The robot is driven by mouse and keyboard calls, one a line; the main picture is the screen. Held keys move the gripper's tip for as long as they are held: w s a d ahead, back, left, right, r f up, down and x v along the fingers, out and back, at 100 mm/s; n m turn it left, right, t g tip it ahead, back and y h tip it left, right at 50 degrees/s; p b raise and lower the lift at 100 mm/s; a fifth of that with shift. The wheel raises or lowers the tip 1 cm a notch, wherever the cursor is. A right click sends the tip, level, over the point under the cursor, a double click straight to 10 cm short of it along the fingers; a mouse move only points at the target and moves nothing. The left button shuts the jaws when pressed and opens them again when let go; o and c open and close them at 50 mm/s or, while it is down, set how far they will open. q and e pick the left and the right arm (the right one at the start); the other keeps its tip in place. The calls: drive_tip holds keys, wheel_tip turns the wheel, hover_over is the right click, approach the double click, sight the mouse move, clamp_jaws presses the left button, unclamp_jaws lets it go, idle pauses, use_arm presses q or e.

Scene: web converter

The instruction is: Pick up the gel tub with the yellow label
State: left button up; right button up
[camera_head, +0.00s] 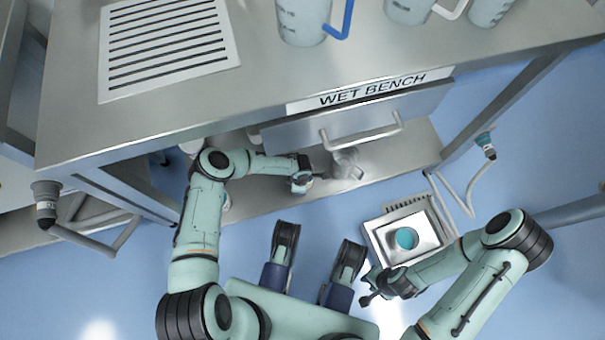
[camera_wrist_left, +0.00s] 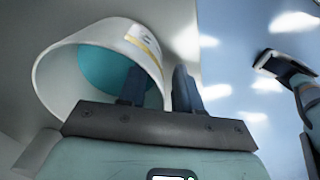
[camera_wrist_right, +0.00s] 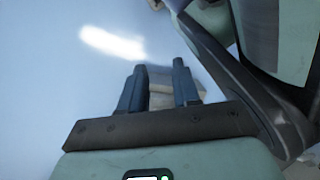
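A white tub (camera_wrist_left: 62,62) with teal gel inside fills the left of the left wrist view. A pale label with a yellow stripe (camera_wrist_left: 146,52) shows on its upper right side. My left gripper (camera_wrist_left: 158,85) is open at the tub's right edge; one finger shows in front of the teal interior, the other right of the wall. I cannot tell if they touch it. In the head view my left gripper (camera_head: 303,183) is low beneath the wet bench, and this tub is not clear there. My right gripper (camera_head: 372,285) is open and empty; it also shows in the right wrist view (camera_wrist_right: 160,80).
The wet bench (camera_head: 255,85) overhangs my left arm, with a drawer (camera_head: 300,130) at its front. A grey metallic object (camera_head: 346,165) is on the lower shelf (camera_head: 405,150). A steel box (camera_head: 385,245) holding a teal-filled container (camera_head: 405,238) stands near my right arm.

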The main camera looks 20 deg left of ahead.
use_arm(q)
clamp_jaws()
